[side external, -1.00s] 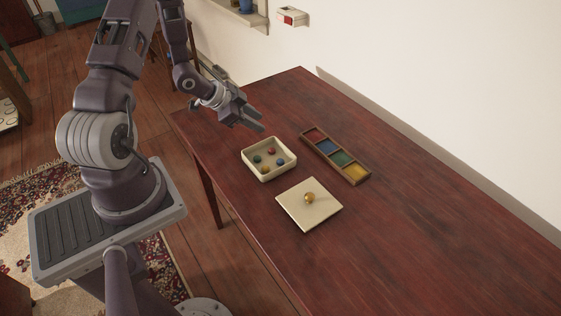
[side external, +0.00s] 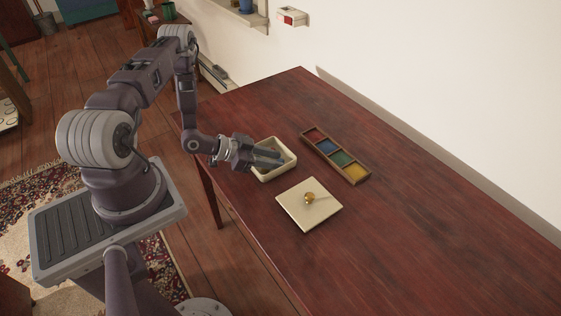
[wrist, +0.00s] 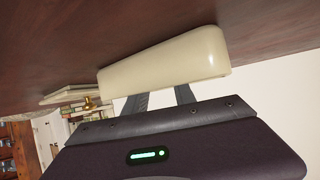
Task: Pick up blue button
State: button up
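The cream tray (side external: 286,172) stands on the table, and its near wall (wrist: 165,62) fills the middle of the wrist view. My gripper (side external: 272,158) is low over the tray in the side view, with its fingers reaching over or into it. In the wrist view the two fingers of my gripper (wrist: 160,98) stand apart, and their tips are hidden behind the tray wall. I see nothing held between them. The blue button cannot be clearly made out now, as my gripper covers most of the tray's inside.
A cream square board (side external: 312,219) with a brass knob (side external: 309,198) lies in front. The table (side external: 420,230) is clear to the right. A wall runs along its back.

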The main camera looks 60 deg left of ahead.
grip_shut()
jog(key=shift+r, duration=0.15)
